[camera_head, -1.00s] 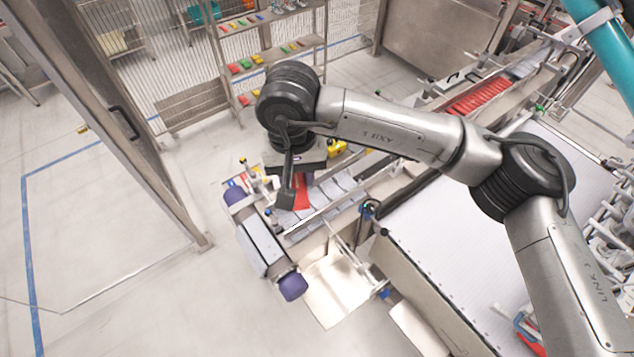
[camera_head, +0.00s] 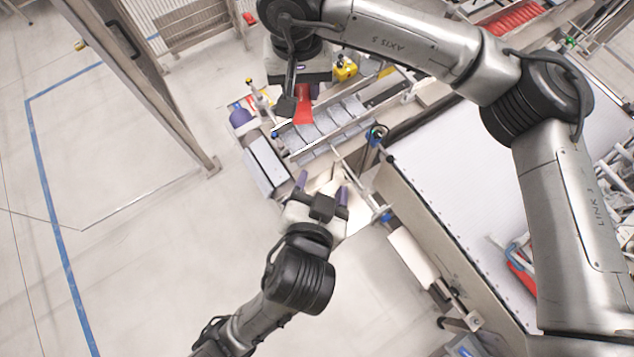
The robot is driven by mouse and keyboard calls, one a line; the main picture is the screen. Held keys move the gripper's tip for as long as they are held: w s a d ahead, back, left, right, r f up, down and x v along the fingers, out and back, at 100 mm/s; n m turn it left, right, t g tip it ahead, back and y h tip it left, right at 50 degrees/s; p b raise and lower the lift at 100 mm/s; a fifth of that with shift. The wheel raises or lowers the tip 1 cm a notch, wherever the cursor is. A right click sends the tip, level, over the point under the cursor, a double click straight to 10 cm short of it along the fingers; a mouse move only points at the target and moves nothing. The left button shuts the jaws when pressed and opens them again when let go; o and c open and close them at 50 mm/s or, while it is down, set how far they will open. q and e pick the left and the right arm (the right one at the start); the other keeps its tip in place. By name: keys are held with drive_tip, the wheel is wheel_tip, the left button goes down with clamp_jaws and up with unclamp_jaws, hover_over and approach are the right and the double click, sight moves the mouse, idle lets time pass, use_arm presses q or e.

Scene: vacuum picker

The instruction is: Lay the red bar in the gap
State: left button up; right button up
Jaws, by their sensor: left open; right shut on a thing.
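The red bar (camera_head: 303,106) shows below my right gripper (camera_head: 295,98), over the upper left end of a row of grey slats (camera_head: 331,116). My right gripper is shut on it and hides its upper part. I cannot tell whether the bar touches the slats, and I cannot make out the gap clearly. My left gripper (camera_head: 322,184), with purple fingers, is open and empty. It is in front of the slat frame, below it in the picture and apart from the bar.
A yellow part (camera_head: 344,70) sits beside the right gripper. A large white-topped table (camera_head: 460,190) stands to the right. Red pieces (camera_head: 510,20) lie in a line at the top right. A metal door frame (camera_head: 150,90) stands at the left; the floor between is open.

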sight(309, 119)
use_arm(q)
wheel_tip(309, 119, up, 6)
drive_tip(key=s+n+t+y, duration=0.2)
drive_tip(key=n+t+y, duration=0.2)
drive_tip(key=n+t, duration=0.15)
drive_tip(key=shift+n, duration=0.65)
drive_tip(key=w, duration=0.8)
drive_tip(key=w+a, duration=0.1)
drive_tip(key=w, duration=0.3)
drive_tip(key=shift+f, duration=0.1)
drive_tip(key=shift+c, duration=0.5)
